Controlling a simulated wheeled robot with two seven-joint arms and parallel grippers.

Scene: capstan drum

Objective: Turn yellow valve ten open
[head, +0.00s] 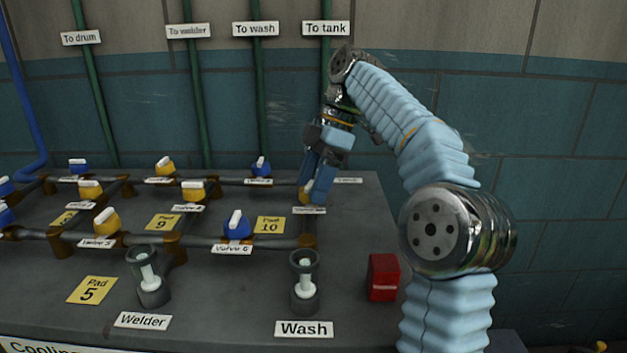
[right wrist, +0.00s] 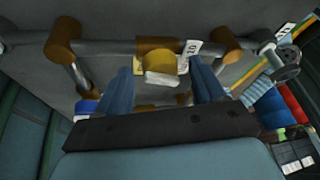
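A yellow valve (head: 304,193) with a label below it sits on the pipework at the right end of the bench, largely hidden by my right gripper in the head view. In the right wrist view the yellow knob (right wrist: 155,62) shows between my two blue fingers, with its white handle bar (right wrist: 161,79) lying roughly along the pipe. A white label beside it appears to read 10. My right gripper (head: 317,190) is open, its fingers (right wrist: 161,88) on either side of the knob with a gap visible at each side. My left gripper is out of view.
Several other yellow and blue valves stand to the left, including a blue one (head: 237,225) labelled Valve 6. A Wash sight glass (head: 304,284) and a red box (head: 383,277) stand nearer the front. Green pipes (head: 259,100) rise along the back wall.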

